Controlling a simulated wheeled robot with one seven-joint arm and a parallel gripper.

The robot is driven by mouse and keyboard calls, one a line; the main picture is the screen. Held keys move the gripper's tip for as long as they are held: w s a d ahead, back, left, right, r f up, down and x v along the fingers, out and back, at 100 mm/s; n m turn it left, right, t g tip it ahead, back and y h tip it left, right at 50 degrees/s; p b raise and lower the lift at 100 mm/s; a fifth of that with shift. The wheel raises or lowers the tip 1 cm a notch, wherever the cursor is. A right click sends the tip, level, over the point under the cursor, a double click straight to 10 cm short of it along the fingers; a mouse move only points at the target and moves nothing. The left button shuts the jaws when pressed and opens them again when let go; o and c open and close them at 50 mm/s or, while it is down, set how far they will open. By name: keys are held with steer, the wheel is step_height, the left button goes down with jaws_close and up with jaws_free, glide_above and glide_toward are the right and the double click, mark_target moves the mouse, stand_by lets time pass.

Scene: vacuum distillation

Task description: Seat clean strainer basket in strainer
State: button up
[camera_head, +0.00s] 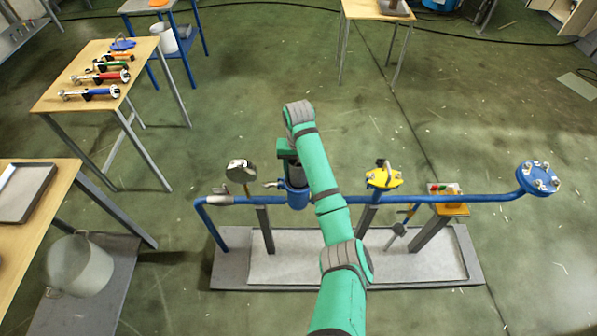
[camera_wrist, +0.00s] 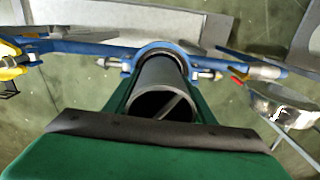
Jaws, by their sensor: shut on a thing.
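The strainer (camera_head: 297,196) is a blue upright body in the pipe line. Its round blue rim (camera_wrist: 141,53) shows in the wrist view, with bolts at both sides. The strainer basket, a dark grey hollow cylinder (camera_wrist: 160,72), is between the green fingers of my gripper (camera_wrist: 162,85). The basket lines up with the rim and its far end reaches into or over the opening; its depth is hard to tell. In the head view, my gripper (camera_head: 288,152) is just above the strainer, partly hidden by my arm. It is shut on the basket.
A round metal cover (camera_head: 241,170) stands left of the strainer, and a yellow valve (camera_head: 383,178) right of it. The blue pipe (camera_head: 470,199) runs above a grey tray (camera_head: 285,268). A table with several tools (camera_head: 75,75) stands at the upper left.

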steer(key=shift+f, duration=0.5)
steer(key=shift+r, duration=0.15)
steer(key=shift+r, duration=0.35)
steer(key=shift+s+a, duration=0.2)
steer(key=shift+a, duration=0.05)
stand_by(1.4)
steer(key=shift+d, duration=0.1)
steer(key=shift+w+f, duration=0.1)
steer(key=shift+f, duration=0.45)
steer(key=shift+r, duration=0.15)
steer(key=shift+r, duration=0.35)
steer(key=shift+r, duration=0.1)
stand_by(0.4)
